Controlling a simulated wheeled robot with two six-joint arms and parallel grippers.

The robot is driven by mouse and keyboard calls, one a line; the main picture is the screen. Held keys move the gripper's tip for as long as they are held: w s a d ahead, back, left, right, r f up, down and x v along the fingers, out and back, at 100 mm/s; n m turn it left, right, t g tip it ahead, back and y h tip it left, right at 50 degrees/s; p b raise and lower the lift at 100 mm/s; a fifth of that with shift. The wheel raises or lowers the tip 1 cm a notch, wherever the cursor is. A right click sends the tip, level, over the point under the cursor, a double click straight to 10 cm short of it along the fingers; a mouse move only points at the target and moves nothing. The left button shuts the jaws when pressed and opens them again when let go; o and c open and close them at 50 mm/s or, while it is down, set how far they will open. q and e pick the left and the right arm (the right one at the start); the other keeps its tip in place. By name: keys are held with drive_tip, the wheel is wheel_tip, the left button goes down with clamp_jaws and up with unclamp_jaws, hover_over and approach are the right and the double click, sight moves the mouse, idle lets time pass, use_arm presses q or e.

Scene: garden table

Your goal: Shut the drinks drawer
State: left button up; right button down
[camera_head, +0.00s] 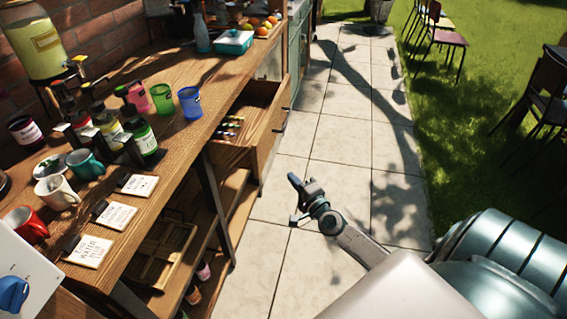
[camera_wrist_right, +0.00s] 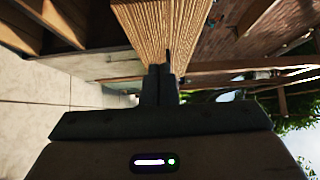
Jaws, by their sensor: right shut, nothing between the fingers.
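The drinks drawer (camera_head: 270,133) is pulled out from under the wooden table, with its wooden front toward the paved path. A dark handle (camera_head: 285,118) is on that front. Small coloured items (camera_head: 229,127) show inside the drawer. My right gripper (camera_head: 293,180) is over the paving, nearer to me than the drawer and apart from it in the head view. In the right wrist view its fingers (camera_wrist_right: 160,82) are together with nothing between them. My left gripper is not in view.
The wooden table (camera_head: 175,150) carries mugs, coloured cups, jars and label cards. Shelves (camera_head: 215,225) are below it. The paved path (camera_head: 340,110) right of the drawer is clear. Chairs (camera_head: 445,35) stand on the grass farther right.

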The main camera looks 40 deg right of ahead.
sight(216, 153)
drive_tip(key=w, duration=0.3)
drive_tip(key=w+a, duration=0.1)
drive_tip(key=w, duration=0.6)
drive_tip(key=shift+a, duration=0.2)
drive_tip(key=shift+w+a, duration=0.8)
drive_tip(key=shift+w, duration=0.05)
drive_tip(key=w+a, duration=0.4)
drive_tip(key=w, duration=0.1)
drive_tip(key=w+a, duration=0.3)
drive_tip(key=shift+w+b, duration=0.15)
drive_tip(key=shift+b, duration=0.25)
drive_tip(key=w+a, duration=0.1)
drive_tip(key=w, duration=0.1)
drive_tip(key=w+a+b, duration=0.1)
drive_tip(key=a, duration=0.1)
drive_tip(key=shift+w+a+f, duration=0.1)
drive_tip(key=shift+w+a, duration=0.05)
drive_tip(key=shift+w, duration=0.25)
drive_tip(key=shift+w+a, duration=0.2)
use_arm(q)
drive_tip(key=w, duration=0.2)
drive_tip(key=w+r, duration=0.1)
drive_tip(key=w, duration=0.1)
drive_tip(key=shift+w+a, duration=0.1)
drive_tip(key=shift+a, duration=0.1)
use_arm(e)
drive_tip(key=shift+r, duration=0.3)
